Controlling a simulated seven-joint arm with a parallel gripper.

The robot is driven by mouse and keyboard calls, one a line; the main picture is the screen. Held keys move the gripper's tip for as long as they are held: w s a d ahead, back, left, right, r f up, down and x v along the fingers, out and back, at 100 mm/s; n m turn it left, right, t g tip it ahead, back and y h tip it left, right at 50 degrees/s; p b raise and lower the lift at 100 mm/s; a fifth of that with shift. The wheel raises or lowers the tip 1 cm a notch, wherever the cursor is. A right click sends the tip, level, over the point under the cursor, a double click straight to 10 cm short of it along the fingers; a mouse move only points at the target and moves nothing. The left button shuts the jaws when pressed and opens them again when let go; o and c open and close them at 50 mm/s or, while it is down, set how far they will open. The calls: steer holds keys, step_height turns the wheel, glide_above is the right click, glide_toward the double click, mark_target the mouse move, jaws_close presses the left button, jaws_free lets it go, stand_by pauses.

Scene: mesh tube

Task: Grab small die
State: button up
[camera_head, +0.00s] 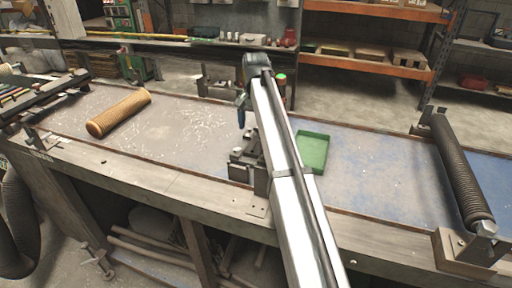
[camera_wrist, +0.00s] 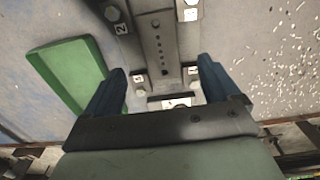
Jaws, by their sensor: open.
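I cannot pick out a small die with certainty in either view. In the wrist view, my gripper (camera_wrist: 161,66) is open, with its two dark blue fingers wide apart and nothing held between them. It is above a dark metal fixture (camera_wrist: 160,45) with bolts and small white plates marked "2". A small white patch with dark marks (camera_wrist: 176,102) shows low between the fingers; I cannot tell what it is. In the head view, one blue finger (camera_head: 241,112) hangs at the far end of my arm, over the bench, and the arm hides part of the fixture (camera_head: 244,158).
A green tray (camera_head: 312,152) lies right of my arm, and it also shows in the wrist view (camera_wrist: 72,75). A brown cylinder (camera_head: 118,113) lies on the left of the bench (camera_head: 190,135).

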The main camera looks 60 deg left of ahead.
mark_target(256, 144)
steer(key=shift+w+a+f, duration=0.1)
steer(key=shift+f, duration=1.8)
steer(key=shift+w+a+f, duration=0.1)
steer(key=shift+f, duration=1.75)
steer(key=c, duration=1.6)
steer(key=shift+r, duration=0.15)
